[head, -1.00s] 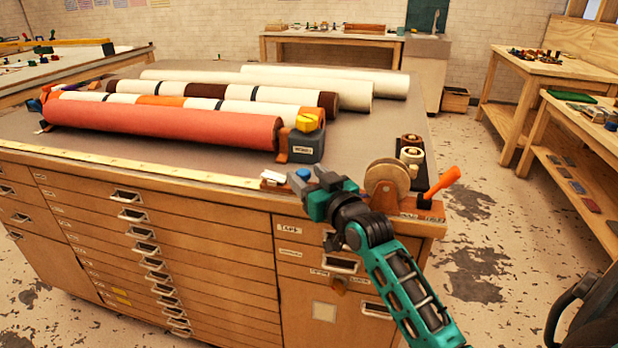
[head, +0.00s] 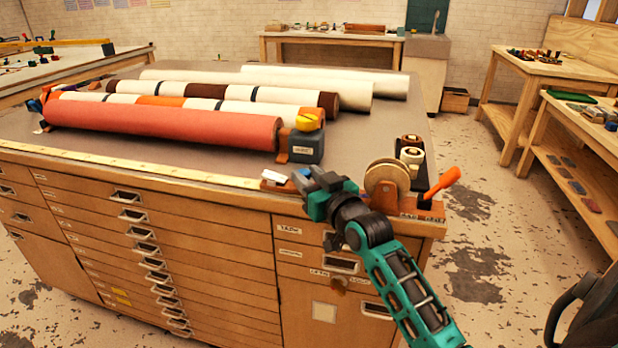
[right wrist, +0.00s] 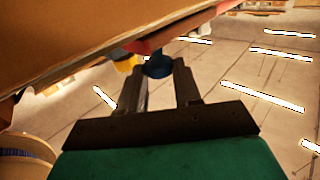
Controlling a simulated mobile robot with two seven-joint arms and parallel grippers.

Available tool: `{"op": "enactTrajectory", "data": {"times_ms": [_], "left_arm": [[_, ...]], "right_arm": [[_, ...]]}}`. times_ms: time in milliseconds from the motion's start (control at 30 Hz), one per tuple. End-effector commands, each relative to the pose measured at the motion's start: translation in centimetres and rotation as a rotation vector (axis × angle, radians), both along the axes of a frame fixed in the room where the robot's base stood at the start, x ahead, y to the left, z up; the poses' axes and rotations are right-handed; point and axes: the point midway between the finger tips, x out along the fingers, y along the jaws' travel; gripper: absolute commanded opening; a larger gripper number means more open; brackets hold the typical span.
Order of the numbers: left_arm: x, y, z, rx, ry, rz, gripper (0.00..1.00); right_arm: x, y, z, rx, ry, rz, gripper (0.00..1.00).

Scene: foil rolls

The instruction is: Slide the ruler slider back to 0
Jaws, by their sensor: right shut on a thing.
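The pale yellow ruler (head: 130,168) runs along the front top edge of the wooden drawer cabinet. The slider (head: 276,182) sits at the ruler's right end, a reddish-brown piece with a white tag. Its blue knob (head: 302,173) is at my right gripper (head: 308,186), which reaches in from the lower right. In the right wrist view the blue knob (right wrist: 158,67) is between the tips of my two fingers, and the gripper is shut on it. The gripper hides part of the slider. The ruler's numbers are too small to read. My left gripper is out of view.
A coral roll (head: 165,127) and several other rolls lie on the cabinet top. A dark container with a yellow top (head: 307,138) stands behind the slider. A disc on a stand (head: 386,184) and an orange handle (head: 442,182) are close right of my gripper.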

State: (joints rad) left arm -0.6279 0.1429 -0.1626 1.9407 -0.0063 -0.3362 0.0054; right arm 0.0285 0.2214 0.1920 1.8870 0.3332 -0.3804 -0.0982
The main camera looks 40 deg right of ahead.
Motion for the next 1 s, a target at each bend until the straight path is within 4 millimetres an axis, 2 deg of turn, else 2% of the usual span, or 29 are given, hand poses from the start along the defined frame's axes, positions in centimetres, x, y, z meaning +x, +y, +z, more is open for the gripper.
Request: {"op": "enactTrajectory", "data": {"times_ms": [167,467,767,800,1000], "left_arm": [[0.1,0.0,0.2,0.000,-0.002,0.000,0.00],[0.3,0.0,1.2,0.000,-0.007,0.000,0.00],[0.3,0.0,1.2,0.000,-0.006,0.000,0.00],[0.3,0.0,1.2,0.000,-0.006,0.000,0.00],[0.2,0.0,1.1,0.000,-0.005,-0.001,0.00]], "right_arm": [[-0.4,-0.4,-0.1,-0.001,0.002,-0.001,0.00],[-3.4,-2.9,-0.1,-0.003,0.004,-0.001,0.00],[-3.6,-3.2,-0.1,-0.001,0.003,-0.003,0.00],[-3.6,-3.2,-0.1,-0.001,0.003,-0.003,0.34],[-3.6,-3.1,-0.1,-0.001,0.002,-0.003,0.53]]}}
